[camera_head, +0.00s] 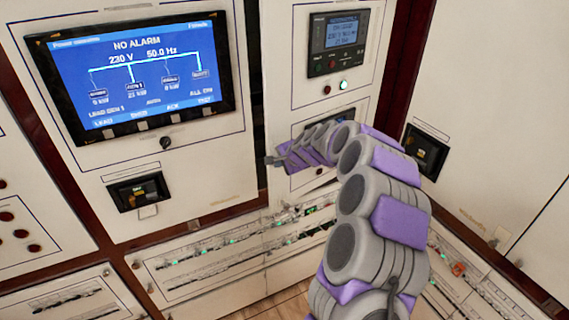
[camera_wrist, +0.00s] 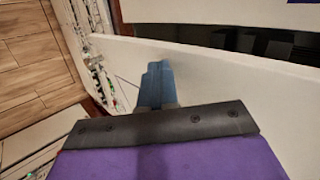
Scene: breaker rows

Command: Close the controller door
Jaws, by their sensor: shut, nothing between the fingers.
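The controller door (camera_head: 300,92) is the white middle panel in the head view, with a small grey controller (camera_head: 340,43) and its lit display near the top. A dark gap runs along its left side, beside the large-screen panel; how far it stands open is hard to tell. My arm covers its lower part. My gripper (camera_head: 270,160) is at the left edge of this panel, low down, with its fingertips pointing left. In the wrist view, my gripper's blue fingers (camera_wrist: 156,86) are shut and empty over a white panel surface (camera_wrist: 225,82). Whether they touch it is unclear.
The left cabinet panel (camera_head: 200,190) carries a large blue screen (camera_head: 135,75) and a black latch (camera_head: 138,192). Another white panel (camera_head: 490,90) with a black latch (camera_head: 425,152) stands at right. Breaker rows (camera_head: 210,265) run below. Wooden floor (camera_wrist: 35,55) shows at left in the wrist view.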

